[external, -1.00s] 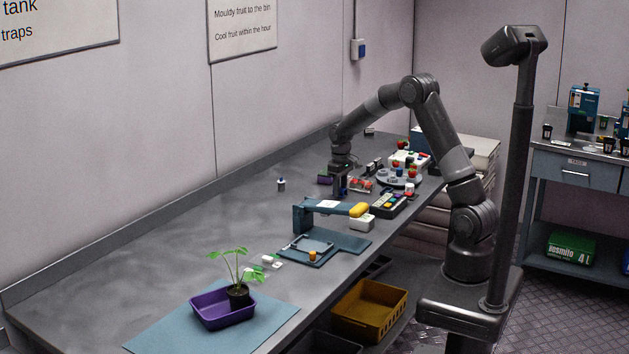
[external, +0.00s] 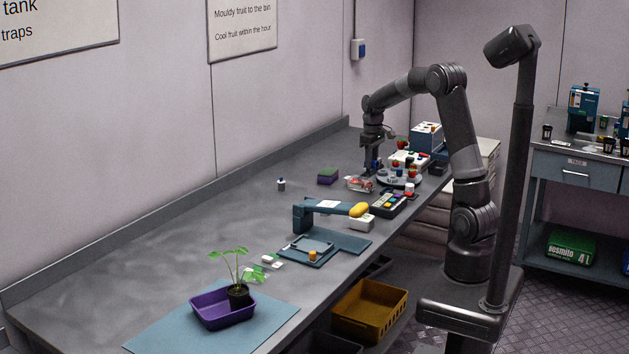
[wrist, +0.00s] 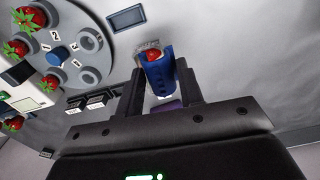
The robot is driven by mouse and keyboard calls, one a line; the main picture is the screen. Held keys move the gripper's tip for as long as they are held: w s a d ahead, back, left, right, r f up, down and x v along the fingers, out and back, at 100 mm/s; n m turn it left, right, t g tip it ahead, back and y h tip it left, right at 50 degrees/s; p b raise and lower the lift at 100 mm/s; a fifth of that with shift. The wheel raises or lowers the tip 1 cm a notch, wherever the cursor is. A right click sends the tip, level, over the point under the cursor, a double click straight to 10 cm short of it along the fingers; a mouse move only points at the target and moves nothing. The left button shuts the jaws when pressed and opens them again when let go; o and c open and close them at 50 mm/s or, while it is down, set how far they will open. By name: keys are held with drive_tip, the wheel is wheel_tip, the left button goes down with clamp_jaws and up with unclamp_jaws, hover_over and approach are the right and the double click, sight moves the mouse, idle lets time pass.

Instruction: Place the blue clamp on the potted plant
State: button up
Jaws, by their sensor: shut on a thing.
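The blue clamp (wrist: 161,76) is between the fingers of my gripper (wrist: 162,88) in the wrist view, and the gripper is shut on it. A red fruit shows just beyond the clamp. In the external view my gripper (external: 371,168) hangs above the far part of the bench, beside the round grey plate; the clamp cannot be made out there. The potted plant (external: 239,294), green leaves in a dark pot, stands in a purple tray (external: 208,318) at the near end of the bench, far from my gripper.
The round grey plate (wrist: 88,77) carries several red fruits. A blue stand (external: 304,215) with a yellow piece and a keypad box (external: 388,203) stand between my gripper and the plant. A green-and-purple block (external: 327,176) lies nearby. The left of the bench is clear.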

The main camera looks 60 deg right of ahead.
drive_tip(key=w+a+r+n, duration=0.1)
drive_tip(key=w+a+n, duration=0.3)
drive_tip(key=a, duration=0.6)
drive_tip(key=w+a+r+n, duration=0.1)
drive_tip(key=w+a+n, duration=0.1)
drive_tip(key=w+a, duration=0.6)
drive_tip(key=w+a+r+n, duration=0.15)
drive_tip(key=a+n, duration=0.35)
drive_tip(key=a, duration=1.8)
drive_tip(key=s+a+r+n, duration=0.1)
drive_tip(key=s+a+n, duration=0.1)
drive_tip(key=a, duration=0.7)
drive_tip(key=s+a+r+n, duration=0.2)
drive_tip(key=s+a, duration=0.1)
drive_tip(key=a, duration=0.6)
drive_tip(key=n, duration=0.4)
hover_over(238, 290)
drive_tip(key=d, duration=0.1)
drive_tip(key=f, duration=0.5)
drive_tip(key=shift+w+f, duration=0.25)
drive_tip(key=shift+w, duration=0.05)
drive_tip(key=shift+s+a+f, duration=0.2)
drive_tip(key=shift+a+f, duration=0.1)
drive_tip(key=shift+a, duration=0.15)
drive_tip(key=shift+f, duration=1.95)
drive_tip(key=shift+f, duration=0.15)
